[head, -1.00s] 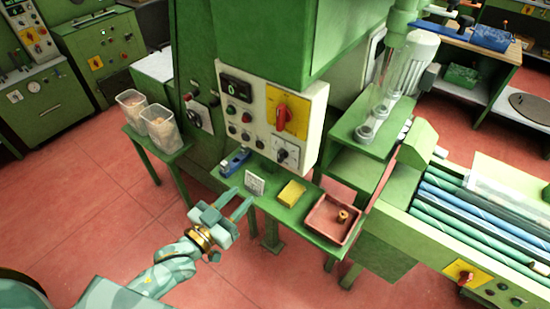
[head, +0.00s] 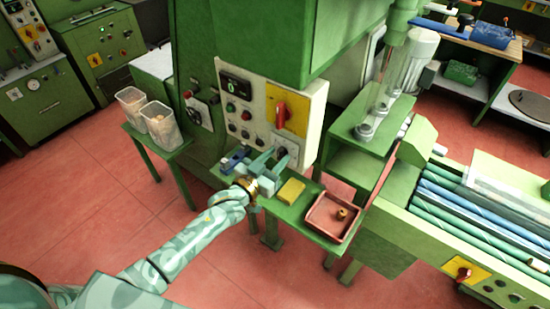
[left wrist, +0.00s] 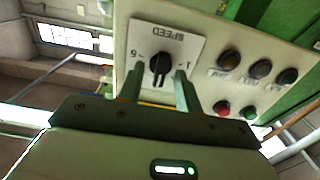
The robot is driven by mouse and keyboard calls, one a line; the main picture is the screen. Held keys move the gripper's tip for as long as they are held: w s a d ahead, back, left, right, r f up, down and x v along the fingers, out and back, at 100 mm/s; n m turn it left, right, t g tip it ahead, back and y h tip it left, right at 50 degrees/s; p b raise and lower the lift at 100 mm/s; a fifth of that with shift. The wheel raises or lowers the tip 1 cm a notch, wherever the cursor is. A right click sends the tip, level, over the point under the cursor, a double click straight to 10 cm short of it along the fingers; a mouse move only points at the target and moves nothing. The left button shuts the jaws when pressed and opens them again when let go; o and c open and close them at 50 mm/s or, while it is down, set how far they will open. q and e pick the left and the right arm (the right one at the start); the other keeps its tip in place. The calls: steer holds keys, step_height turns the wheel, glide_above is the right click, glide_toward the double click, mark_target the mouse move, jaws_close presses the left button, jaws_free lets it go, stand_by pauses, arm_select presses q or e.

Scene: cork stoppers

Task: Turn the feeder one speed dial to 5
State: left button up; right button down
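The speed dial is a black knob (left wrist: 160,65) on a white plate (left wrist: 185,45) marked SPEED, with a 5 and a 1 at opposite sides. It shows upside down in the left wrist view. In the head view the dial (head: 286,148) sits low on the pale control panel (head: 258,97), partly hidden by my gripper. My left gripper (head: 273,161) is open in front of the dial. In the left wrist view its fingers (left wrist: 160,82) stand apart on either side below the knob, with a gap between; contact cannot be told. My right gripper is not in view.
A red rotary switch (head: 282,115) on a yellow plate is above the dial. Lamps and buttons (left wrist: 260,70) are beside it. The green shelf below carries a blue object (head: 234,158), a yellow block (head: 291,191) and a red tray (head: 318,226) with a cork.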

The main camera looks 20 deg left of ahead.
arm_select(q)
jaws_close()
steer(key=shift+m, duration=0.3)
steer(key=m, duration=0.2)
steer(key=shift+m, duration=0.4)
steer(key=m, duration=0.4)
steer(key=shift+d+f+m, duration=0.1)
steer(key=shift+d+m, duration=0.05)
steer(key=shift+m, duration=0.15)
steer(key=m+b, duration=0.1)
steer(key=m, duration=0.4)
steer(key=shift+s+f, duration=0.1)
steer(key=m+b, duration=0.2)
steer(key=m, duration=0.4)
steer(key=shift+f+m+b, duration=0.1)
steer(key=shift+m+b, duration=0.25)
steer(key=shift+m, duration=0.05)
